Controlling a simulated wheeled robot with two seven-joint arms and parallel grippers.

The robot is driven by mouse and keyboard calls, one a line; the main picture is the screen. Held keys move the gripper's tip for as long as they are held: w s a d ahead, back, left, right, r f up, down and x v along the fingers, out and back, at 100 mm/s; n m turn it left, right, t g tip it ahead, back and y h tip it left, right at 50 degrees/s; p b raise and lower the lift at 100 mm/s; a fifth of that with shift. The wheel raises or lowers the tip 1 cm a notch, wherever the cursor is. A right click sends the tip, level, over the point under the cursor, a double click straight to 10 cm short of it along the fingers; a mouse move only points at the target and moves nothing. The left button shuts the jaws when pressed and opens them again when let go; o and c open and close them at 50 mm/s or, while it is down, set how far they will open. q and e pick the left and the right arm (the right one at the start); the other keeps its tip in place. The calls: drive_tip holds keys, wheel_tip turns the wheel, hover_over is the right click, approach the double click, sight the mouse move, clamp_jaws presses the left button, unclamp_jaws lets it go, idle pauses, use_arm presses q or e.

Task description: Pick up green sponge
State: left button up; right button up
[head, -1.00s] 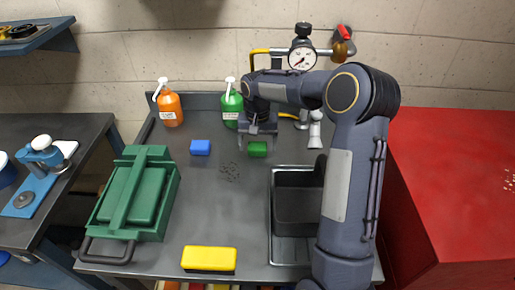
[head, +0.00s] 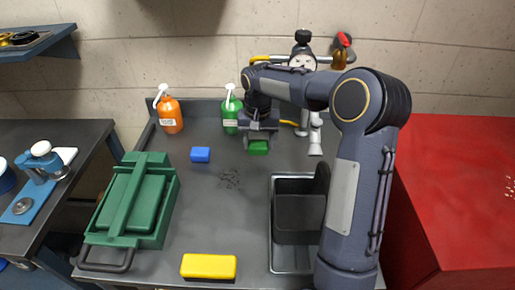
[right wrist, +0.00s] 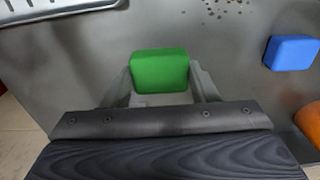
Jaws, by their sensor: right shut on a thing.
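The green sponge (head: 258,148) is near the back of the grey worktop, right of the small blue sponge (head: 200,154). My right gripper (head: 259,142) is over it with its fingers on either side. In the right wrist view the green sponge (right wrist: 160,71) sits between the two fingers (right wrist: 161,88), which are shut on it. Whether the sponge is clear of the worktop I cannot tell. My left gripper is not in view.
A sink (head: 283,258) lies at the right, with a dark bin in it. A green toolbox (head: 158,225) stands left, a yellow sponge (head: 208,266) in front. Orange (head: 170,117) and green (head: 229,110) bottles stand behind. The worktop's middle is clear apart from dark specks (head: 230,179).

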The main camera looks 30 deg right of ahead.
drive_tip(key=s+a+r+b, duration=0.1)
drive_tip(key=s+r, duration=0.8)
drive_tip(key=s, duration=0.4)
drive_tip(key=shift+s+b, duration=0.2)
drive_tip(key=shift+b, duration=0.2)
